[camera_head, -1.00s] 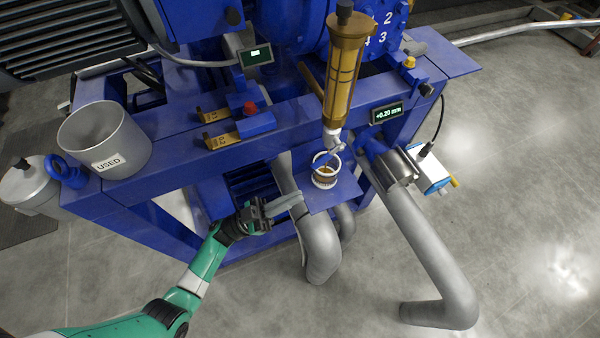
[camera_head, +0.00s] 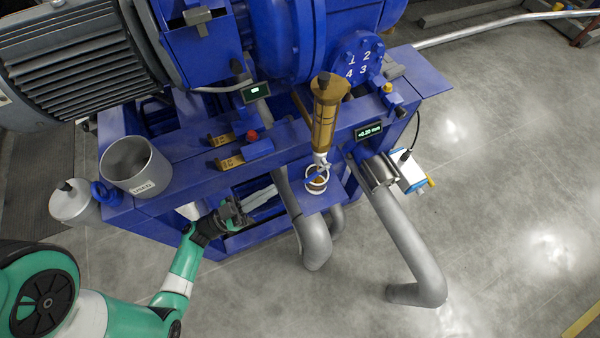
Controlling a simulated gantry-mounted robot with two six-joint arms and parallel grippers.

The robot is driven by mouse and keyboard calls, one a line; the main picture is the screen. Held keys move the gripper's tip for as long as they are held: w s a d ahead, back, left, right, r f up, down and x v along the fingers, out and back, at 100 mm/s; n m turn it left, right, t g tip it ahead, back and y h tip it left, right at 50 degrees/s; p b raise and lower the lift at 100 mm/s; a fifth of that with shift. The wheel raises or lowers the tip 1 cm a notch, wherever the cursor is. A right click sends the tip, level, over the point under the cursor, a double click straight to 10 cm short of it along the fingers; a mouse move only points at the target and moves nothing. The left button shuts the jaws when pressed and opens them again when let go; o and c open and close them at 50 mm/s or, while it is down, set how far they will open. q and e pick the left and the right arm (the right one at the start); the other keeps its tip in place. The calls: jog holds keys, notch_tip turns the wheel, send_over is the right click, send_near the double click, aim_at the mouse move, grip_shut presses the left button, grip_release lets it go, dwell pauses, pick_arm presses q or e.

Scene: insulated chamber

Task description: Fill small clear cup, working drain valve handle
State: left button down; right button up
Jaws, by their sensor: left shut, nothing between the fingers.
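The small clear cup (camera_head: 317,183) stands upright on a blue shelf (camera_head: 322,200), directly under the outlet of the amber sight-glass column (camera_head: 323,120). Brownish content shows inside it; the level is too small to judge. The drain valve (camera_head: 320,160) sits between column and cup, and its blue handle (camera_head: 311,180) appears to cross in front of the cup's rim. My left gripper (camera_head: 270,193) is shut and empty, left of the cup and apart from it and the handle. My right gripper is out of view.
A grey bin marked USED (camera_head: 136,167) stands on the blue frame at the left. A red knob (camera_head: 252,136) and brass plates (camera_head: 228,162) lie along the beam. Grey pipes (camera_head: 315,243) rise below the shelf. A display (camera_head: 368,131) reads about +0.20 mm.

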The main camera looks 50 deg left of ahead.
aim_at(317, 173)
pick_arm(q)
jog(key=w+d+b, duration=0.1)
jog(key=w+b, duration=0.2)
jog(key=w, duration=0.6)
jog(key=shift+d+f, duration=0.25)
jog(key=shift+d, duration=0.15)
jog(key=shift+b, duration=0.3)
